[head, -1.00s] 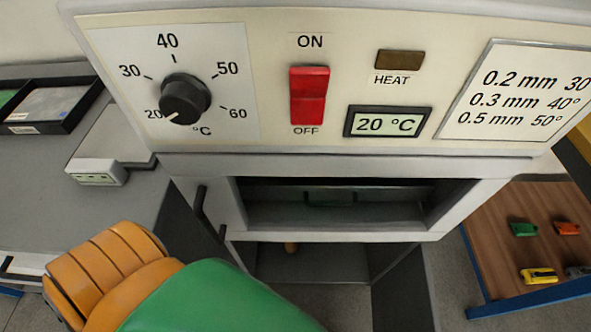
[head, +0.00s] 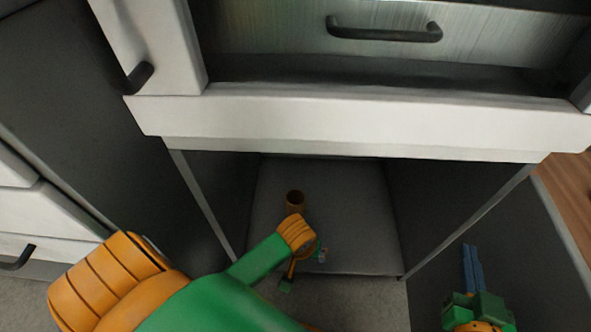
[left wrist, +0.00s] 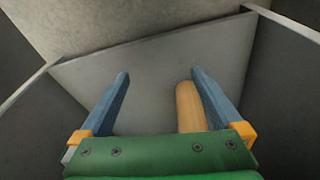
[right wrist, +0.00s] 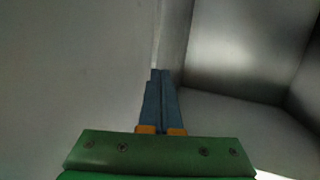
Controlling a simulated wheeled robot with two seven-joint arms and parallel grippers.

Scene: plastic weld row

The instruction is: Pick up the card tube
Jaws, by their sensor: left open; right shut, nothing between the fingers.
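The card tube (head: 295,200) is a short brown cylinder with a dark open top, standing on the grey floor of the lower bay. My left arm reaches into this bay, and its gripper is small and partly hidden by the wrist in the head view. In the left wrist view, my left gripper (left wrist: 159,74) is open. The tan tube (left wrist: 188,104) shows between its fingers, close to the right finger; I cannot tell whether they touch. My right gripper (head: 473,266) is shut and empty, outside the bay at lower right; it also shows in the right wrist view (right wrist: 160,72).
The bay has a grey floor (head: 350,235) and dark side walls. Above it runs a white cabinet edge (head: 360,130), with an oven-like opening and a dark handle (head: 385,33) inside. Another dark handle (head: 138,78) juts out at upper left. The bay floor right of the tube is clear.

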